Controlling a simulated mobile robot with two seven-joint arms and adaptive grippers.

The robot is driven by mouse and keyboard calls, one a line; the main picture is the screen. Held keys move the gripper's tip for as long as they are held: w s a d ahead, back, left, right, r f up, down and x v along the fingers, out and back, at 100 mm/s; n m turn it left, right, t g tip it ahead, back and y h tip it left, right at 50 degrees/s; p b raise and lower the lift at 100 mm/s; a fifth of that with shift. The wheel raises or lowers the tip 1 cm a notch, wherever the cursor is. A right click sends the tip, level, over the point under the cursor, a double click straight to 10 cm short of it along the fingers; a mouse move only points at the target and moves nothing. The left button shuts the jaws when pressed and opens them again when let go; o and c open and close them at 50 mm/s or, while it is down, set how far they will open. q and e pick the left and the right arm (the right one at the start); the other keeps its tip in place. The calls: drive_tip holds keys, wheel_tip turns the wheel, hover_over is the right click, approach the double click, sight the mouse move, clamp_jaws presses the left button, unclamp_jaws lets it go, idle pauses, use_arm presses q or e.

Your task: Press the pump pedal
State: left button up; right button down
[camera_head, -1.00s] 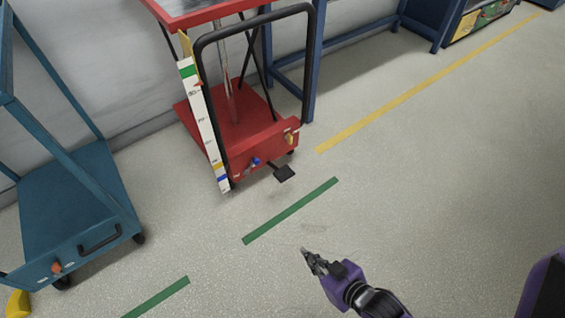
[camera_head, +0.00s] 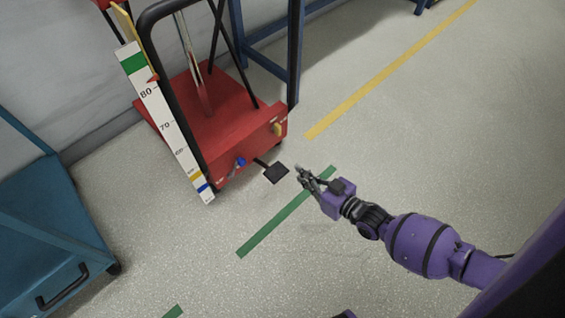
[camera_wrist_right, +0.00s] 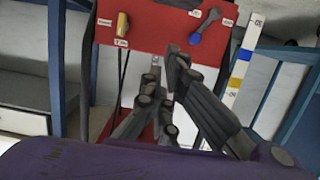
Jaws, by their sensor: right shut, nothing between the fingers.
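The pump pedal (camera_head: 276,173) is a black flat pad on a short arm. It sticks out low from the front of the red lift cart (camera_head: 262,138). My right gripper (camera_head: 299,172) is shut and empty, just right of the pedal in the head view; I cannot tell whether they touch. In the right wrist view the gripper fingers (camera_wrist_right: 168,88) point at the cart's red front panel (camera_wrist_right: 150,24), which bears a yellow knob (camera_wrist_right: 122,24) and a blue-tipped lever (camera_wrist_right: 204,27). The pedal is not clearly visible there. My left gripper is not in view.
A height scale (camera_head: 163,122) with a red pointer stands at the cart's left side, beside its black handle (camera_head: 148,45). A blue cart (camera_head: 50,225) stands at left. Green (camera_head: 270,225) and yellow (camera_head: 380,78) lines mark the floor. The floor at right is clear.

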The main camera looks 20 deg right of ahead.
drive_tip(key=b, duration=0.4)
hover_over(282, 173)
wheel_tip(282, 173, down, 3)
drive_tip(key=shift+a+r, duration=0.1)
drive_tip(key=shift+r, duration=0.05)
wheel_tip(282, 173, down, 3)
drive_tip(key=shift+r+b, duration=0.2)
drive_tip(key=shift+b, duration=0.55)
drive_tip(key=shift+f, duration=0.35)
drive_tip(key=shift+f+b, duration=0.2)
drive_tip(key=shift+b, duration=0.15)
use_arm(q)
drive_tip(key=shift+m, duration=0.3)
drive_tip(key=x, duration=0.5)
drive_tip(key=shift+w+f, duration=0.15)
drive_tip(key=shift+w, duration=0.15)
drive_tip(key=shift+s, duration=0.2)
